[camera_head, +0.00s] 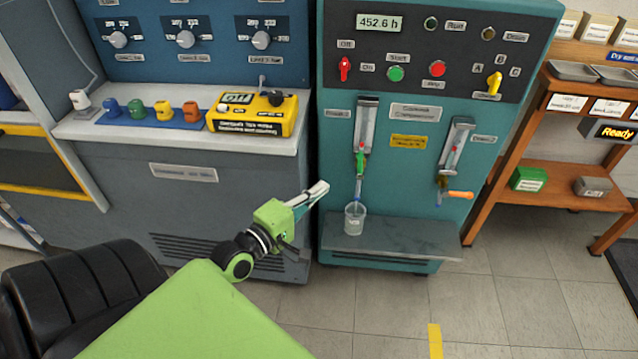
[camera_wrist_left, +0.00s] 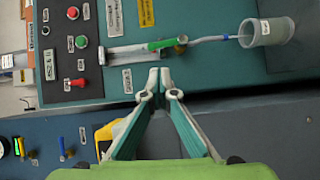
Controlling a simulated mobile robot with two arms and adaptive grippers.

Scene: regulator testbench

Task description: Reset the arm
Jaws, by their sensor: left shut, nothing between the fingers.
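My left arm comes in from the lower left of the head view, lime green. Its gripper (camera_head: 316,192) is in front of the gap between the grey-blue bench and the teal machine, apart from both. In the left wrist view the fingertips (camera_wrist_left: 160,76) are together with nothing between them, before the teal panel. The green valve handle (camera_head: 361,163) on the machine's left tube stands upright; it also shows in the wrist view (camera_wrist_left: 165,44). A clear cup (camera_head: 355,218) stands under the tube outlet. My right gripper is out of view.
The teal machine (camera_head: 487,225) has an orange lever (camera_head: 459,194) at its right tube and a grey shelf (camera_head: 400,240) below. A yellow box (camera_head: 255,114) and several coloured connectors lie on the bench at left. A wooden rack (camera_head: 546,181) stands at right. Floor in front is clear.

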